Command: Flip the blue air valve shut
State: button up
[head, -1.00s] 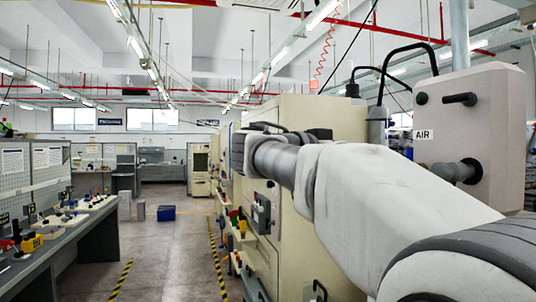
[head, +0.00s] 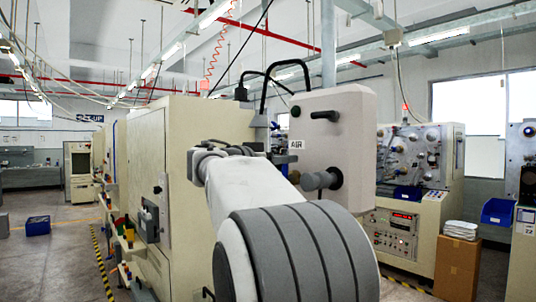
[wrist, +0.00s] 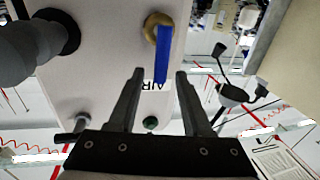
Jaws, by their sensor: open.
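The blue air valve lever (wrist: 163,68) shows in the wrist view, joined to a round brass fitting (wrist: 160,30) on the pale box. It runs straight from the fitting to the AIR label and covers part of it. My gripper (wrist: 160,74) is open, with one finger on each side of the lever's line in the picture. I cannot tell how far the fingertips are from it in depth. In the head view the pale box (head: 350,145) stands beyond my arm.
A thick grey pipe (head: 321,180) and a black handle (head: 324,115) stick out of the box face. Hoses and a dark cable (wrist: 235,94) hang beside the box. A cream cabinet (head: 190,160) is left of it. Floor is open at far left.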

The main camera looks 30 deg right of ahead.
jog(key=shift+x, duration=0.8)
grip_shut()
